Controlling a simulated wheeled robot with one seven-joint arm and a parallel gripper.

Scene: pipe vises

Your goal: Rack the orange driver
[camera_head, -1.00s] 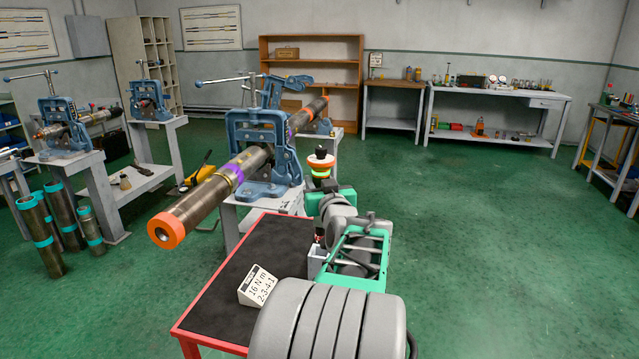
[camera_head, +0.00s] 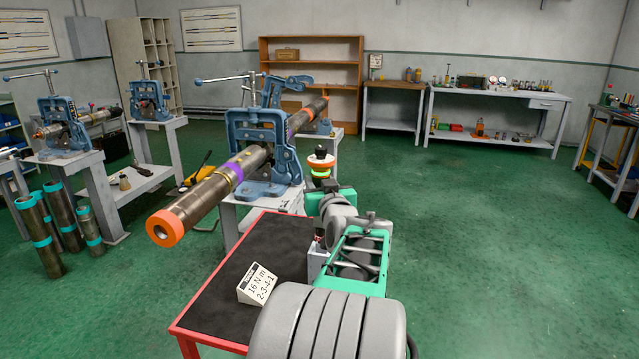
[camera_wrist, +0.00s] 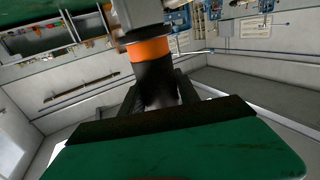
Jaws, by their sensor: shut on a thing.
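My gripper (camera_wrist: 152,92) is shut on the orange driver (camera_wrist: 150,50), which shows in the wrist view as a dark body with an orange band and a pale grey part above. Its lower part is hidden between the dark fingers. In the head view, my arm reaches forward over the right side of the red-edged table, and a part with an orange ring (camera_head: 320,162) shows at its far end, right of the blue vise. The fingers cannot be made out there. A small grey holder (camera_head: 316,264) stands at the table's right edge, partly hidden by my arm.
A blue vise (camera_head: 262,150) holds a long pipe (camera_head: 205,198) with an orange end, which juts out over the black-topped table (camera_head: 235,300). A sign block (camera_head: 257,284) stands on the table. Other vises and pipes stand left. The green floor at right is clear.

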